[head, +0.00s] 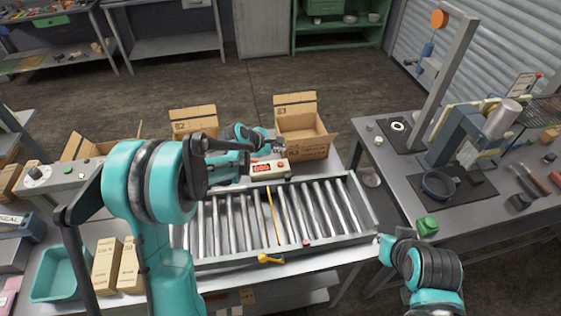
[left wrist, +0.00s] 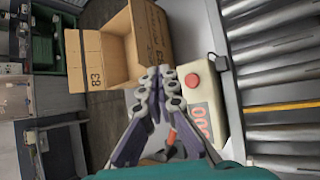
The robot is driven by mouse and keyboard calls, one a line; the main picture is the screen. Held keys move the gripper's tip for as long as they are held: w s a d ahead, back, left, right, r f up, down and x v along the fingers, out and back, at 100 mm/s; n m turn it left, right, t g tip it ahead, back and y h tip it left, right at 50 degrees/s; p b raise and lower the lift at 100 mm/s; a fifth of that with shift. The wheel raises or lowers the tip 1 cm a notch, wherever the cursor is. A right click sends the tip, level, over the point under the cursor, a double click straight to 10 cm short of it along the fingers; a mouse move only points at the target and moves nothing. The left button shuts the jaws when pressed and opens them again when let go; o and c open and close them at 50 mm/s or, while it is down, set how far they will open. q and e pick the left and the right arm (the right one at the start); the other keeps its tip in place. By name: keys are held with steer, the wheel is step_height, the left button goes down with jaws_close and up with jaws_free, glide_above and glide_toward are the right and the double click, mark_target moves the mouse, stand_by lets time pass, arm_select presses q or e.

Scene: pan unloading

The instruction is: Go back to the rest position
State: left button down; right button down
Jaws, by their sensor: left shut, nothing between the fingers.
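My left gripper (head: 277,148) reaches over the conveyor's far side, beside the scale box and in front of an open cardboard box (head: 305,146). In the left wrist view its fingers (left wrist: 158,78) are together, with nothing between them. The cardboard box (left wrist: 98,62) lies beyond the fingertips there, and its inside looks empty. A dark pan (head: 438,186) rests on a black plate on the right bench. Part of my right arm shows at the lower right of the head view, but I cannot make out its gripper.
The roller conveyor (head: 225,225) fills the middle, with a yellow rod across it. The scale box (head: 268,170) with a red button (left wrist: 192,80) is close to my left gripper. Two small cartons (head: 106,265) and a teal bin (head: 58,272) stand at left. Open floor lies behind.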

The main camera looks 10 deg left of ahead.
stand_by(0.8)
arm_select(q)
steer(key=s+a+f+m+y+b, duration=0.1)
steer(key=s+m+b, duration=0.4)
steer(key=s, duration=0.5)
steer(key=s+a+f+m+y+b, duration=0.1)
steer(key=s+f+m+y+b, duration=0.1)
steer(key=s+m, duration=0.6)
steer(key=s+a+f+m+y+b, duration=0.1)
steer(key=s+f+m+b, duration=0.3)
steer(key=s, duration=1)
steer(key=shift+s+a+m+g+y+b, duration=0.15)
steer(key=shift+m+y+b, duration=0.05)
steer(key=shift+m+b, duration=0.75)
steer(key=shift+s+a+m+g+y+b, duration=0.1)
steer(key=shift+m+g+y+b, duration=0.1)
steer(key=shift+m+b, duration=0.7)
